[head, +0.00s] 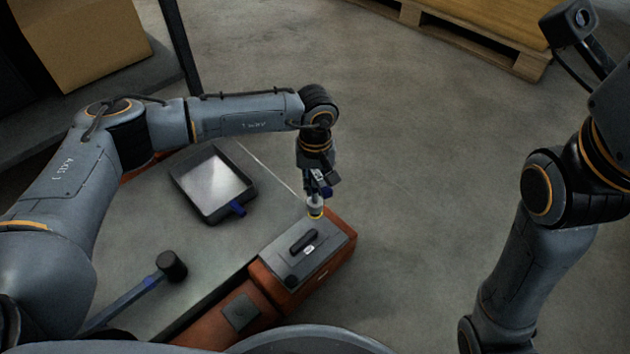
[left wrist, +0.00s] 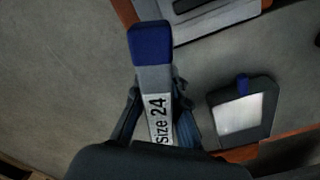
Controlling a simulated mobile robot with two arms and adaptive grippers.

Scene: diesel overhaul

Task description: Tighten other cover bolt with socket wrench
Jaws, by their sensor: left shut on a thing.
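My left gripper (head: 319,178) is shut on the socket wrench. In the left wrist view the wrench (left wrist: 152,80) has a grey body, a blue end and a "Size 24" label, and lies between the fingers (left wrist: 158,115). In the head view a pale, yellow-ringed socket (head: 315,207) points down at the far corner of the grey cover (head: 325,244). Whether it touches a bolt there is hidden. The cover has a dark handle (head: 303,242) and sits on an orange-red engine block (head: 318,278).
A dark tray (head: 183,183) with a pale inside and a blue tab lies on the grey table (head: 207,247) left of the block. A dark-headed mallet (head: 171,265) lies nearer. A pallet (head: 520,92) and a cardboard box (head: 85,40) stand behind. Floor right of the block is clear.

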